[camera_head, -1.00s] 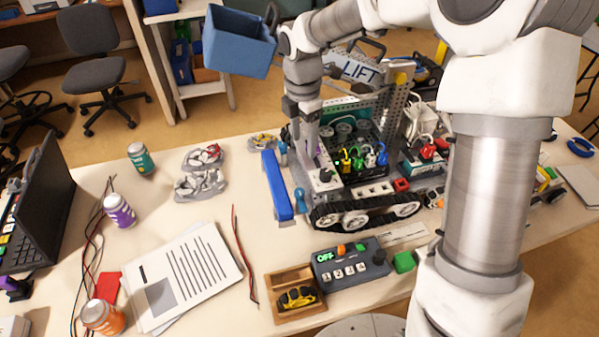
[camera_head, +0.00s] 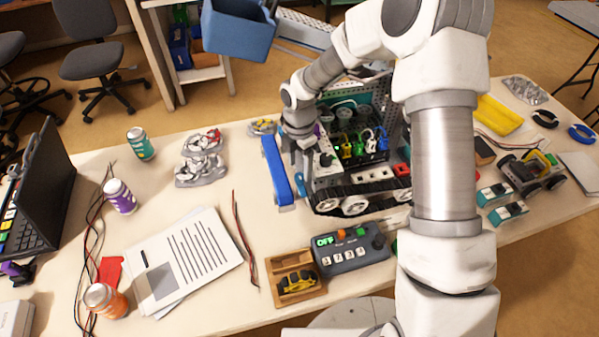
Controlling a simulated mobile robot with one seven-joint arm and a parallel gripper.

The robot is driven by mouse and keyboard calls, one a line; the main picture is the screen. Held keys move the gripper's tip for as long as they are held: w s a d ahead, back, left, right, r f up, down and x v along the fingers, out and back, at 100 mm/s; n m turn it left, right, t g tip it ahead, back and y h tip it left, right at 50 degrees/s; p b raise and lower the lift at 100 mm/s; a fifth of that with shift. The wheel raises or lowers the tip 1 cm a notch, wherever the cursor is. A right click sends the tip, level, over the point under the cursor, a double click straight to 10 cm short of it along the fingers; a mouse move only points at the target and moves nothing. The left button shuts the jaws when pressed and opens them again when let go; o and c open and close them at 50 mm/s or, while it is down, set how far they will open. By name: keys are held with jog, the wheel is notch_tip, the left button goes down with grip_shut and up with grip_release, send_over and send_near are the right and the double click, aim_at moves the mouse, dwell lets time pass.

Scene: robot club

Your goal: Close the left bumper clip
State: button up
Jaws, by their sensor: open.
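The blue bumper bar (camera_head: 274,172) stands at the left end of the tracked robot (camera_head: 352,190) on the table. A small blue clip (camera_head: 300,184) shows between the bumper's near part and the tracked robot. Whether it is open or closed is too small to tell. The bumper's far clip is hidden behind my gripper. My gripper (camera_head: 302,162) points down over the gap between bumper and tracked robot, just beyond the visible clip. It is open and appears empty; its fingertips are partly hard to make out, and contact cannot be told.
A control box (camera_head: 348,250) and a wooden tray (camera_head: 299,292) with a yellow-black item stand in front. Papers (camera_head: 190,262), cans and wires lie to the left. Coloured plugs (camera_head: 360,145) fill the tracked robot's top.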

aim_at(300, 176)
jog(key=shift+f, duration=1.7)
grip_shut()
